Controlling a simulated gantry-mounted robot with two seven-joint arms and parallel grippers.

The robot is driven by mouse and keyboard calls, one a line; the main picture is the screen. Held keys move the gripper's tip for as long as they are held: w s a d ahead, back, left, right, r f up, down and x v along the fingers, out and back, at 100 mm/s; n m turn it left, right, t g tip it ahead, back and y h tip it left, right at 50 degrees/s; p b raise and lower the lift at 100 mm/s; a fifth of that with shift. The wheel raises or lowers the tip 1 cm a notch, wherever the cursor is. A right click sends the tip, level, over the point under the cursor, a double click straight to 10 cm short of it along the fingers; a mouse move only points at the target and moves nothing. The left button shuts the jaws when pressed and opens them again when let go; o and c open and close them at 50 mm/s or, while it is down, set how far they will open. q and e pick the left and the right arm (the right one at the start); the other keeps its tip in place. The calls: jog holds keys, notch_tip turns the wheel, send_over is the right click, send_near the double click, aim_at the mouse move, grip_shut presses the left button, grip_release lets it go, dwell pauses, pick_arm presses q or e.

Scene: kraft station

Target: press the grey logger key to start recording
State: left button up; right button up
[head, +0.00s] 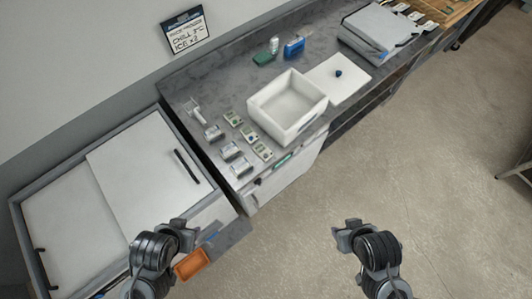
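Several small devices sit in a cluster at the left front of the grey counter. Some are grey, such as the grey device (214,133) and another grey device (241,167). Others are pale with green faces, such as the pale green device (263,151). They are too small to tell which one is the logger or to make out its key. My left gripper (182,229) is at the lower left, below and apart from the devices. My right gripper (347,235) is at the lower right over the floor. Neither visibly holds anything; their finger openings are unclear.
A white open box (319,105) stands on the counter beside its white lid (345,82). A blue item (294,48) and a green item (263,58) lie behind. A white-lidded chest (125,185) is at left. An orange tray (191,264) is near my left gripper.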

jog(key=shift+w+r, duration=0.15)
jog(key=shift+w, duration=0.1)
jog(key=shift+c, duration=0.3)
